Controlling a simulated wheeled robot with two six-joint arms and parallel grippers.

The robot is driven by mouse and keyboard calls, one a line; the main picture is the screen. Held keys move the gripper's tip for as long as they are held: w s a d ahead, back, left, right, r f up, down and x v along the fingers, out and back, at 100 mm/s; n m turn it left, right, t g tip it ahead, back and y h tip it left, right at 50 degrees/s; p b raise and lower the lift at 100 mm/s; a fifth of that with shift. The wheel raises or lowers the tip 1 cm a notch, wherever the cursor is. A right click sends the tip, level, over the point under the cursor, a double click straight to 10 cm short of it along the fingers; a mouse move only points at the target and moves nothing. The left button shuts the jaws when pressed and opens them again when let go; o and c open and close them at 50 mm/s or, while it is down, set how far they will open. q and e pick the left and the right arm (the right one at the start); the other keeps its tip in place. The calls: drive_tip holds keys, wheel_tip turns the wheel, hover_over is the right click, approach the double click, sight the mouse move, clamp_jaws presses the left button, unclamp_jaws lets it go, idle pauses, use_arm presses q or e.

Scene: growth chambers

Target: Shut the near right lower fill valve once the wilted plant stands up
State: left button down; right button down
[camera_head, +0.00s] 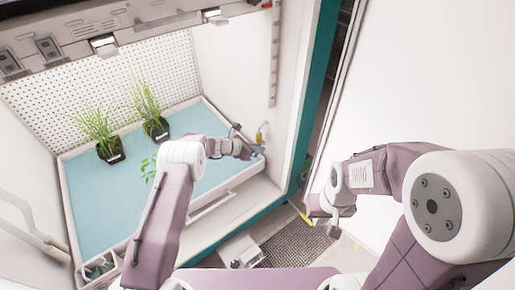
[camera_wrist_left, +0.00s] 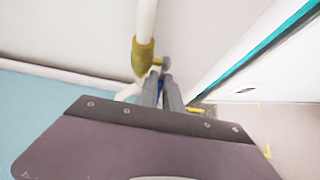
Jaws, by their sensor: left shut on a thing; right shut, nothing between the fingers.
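The fill valve (camera_head: 260,135) is a brass fitting on a white pipe at the right end of the blue tray (camera_head: 95,205). In the left wrist view the brass valve body (camera_wrist_left: 143,57) is just beyond the fingertips. My left gripper (camera_head: 254,150) is shut on the valve's handle, a bit of blue showing between its fingers (camera_wrist_left: 161,88); the handle is mostly hidden. A small broad-leaved plant (camera_head: 149,168) shows beside my left arm, which hides part of it; I cannot tell whether it is wilted. My right gripper (camera_head: 332,224) is shut and empty, outside the chamber.
Two upright grassy plants in black pots, one left (camera_head: 108,150) and one right (camera_head: 157,128), stand on the tray. A perforated white panel (camera_head: 110,85) is behind them. The chamber's teal edge (camera_head: 305,95) is right of the valve. A dark floor grate (camera_head: 295,240) lies below.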

use_arm(q)
drive_tip(key=shift+w+a+r, duration=0.1)
drive_tip(key=shift+w+r, duration=0.15)
drive_tip(key=shift+r, duration=0.05)
drive_tip(key=c, duration=1.5)
unclamp_jaws()
drive_tip(key=shift+f, duration=0.15)
drive_tip(key=p+v, duration=0.3)
drive_tip(key=v, duration=0.6)
drive_tip(key=shift+f, duration=0.1)
